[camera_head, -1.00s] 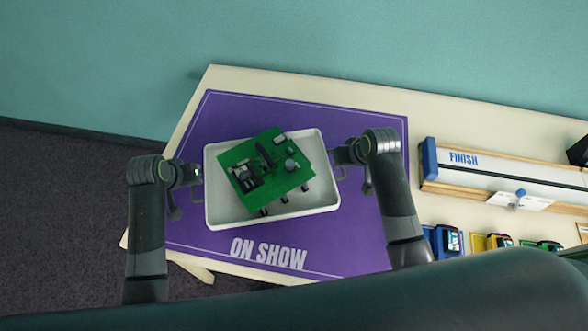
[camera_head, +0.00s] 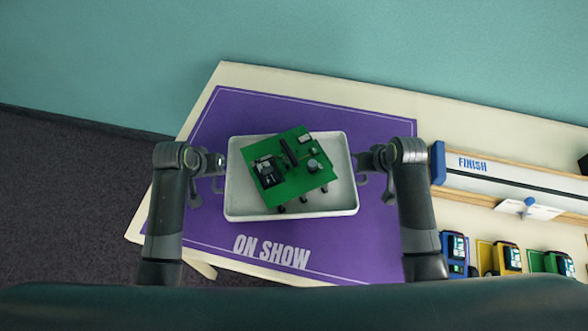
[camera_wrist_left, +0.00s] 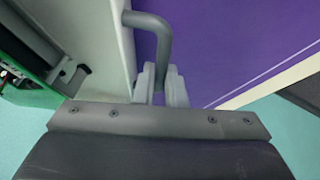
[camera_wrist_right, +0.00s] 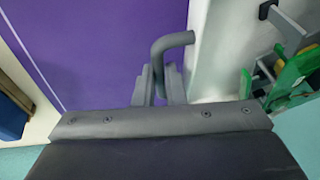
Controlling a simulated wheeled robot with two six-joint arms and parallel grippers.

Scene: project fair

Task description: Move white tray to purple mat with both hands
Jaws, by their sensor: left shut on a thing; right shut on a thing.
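The white tray (camera_head: 240,205) is over the purple mat (camera_head: 215,235) in the head view, with a green circuit board (camera_head: 318,178) lying tilted in it. I cannot tell whether the tray touches the mat. My left gripper (camera_head: 217,172) is at the tray's left side, shut on a grey handle (camera_wrist_left: 158,40) that shows in the left wrist view. My right gripper (camera_head: 362,170) is at the tray's right side, shut on the other grey handle (camera_wrist_right: 165,48), seen in the right wrist view. The mat's "ON SHOW" lettering is uncovered in front of the tray.
The cream table (camera_head: 275,82) has a white track marked FINISH (camera_head: 510,178) to the right of the mat. Several small coloured devices stand at the lower right, among them a blue one (camera_head: 455,250) and a yellow one (camera_head: 507,258). A teal wall is behind.

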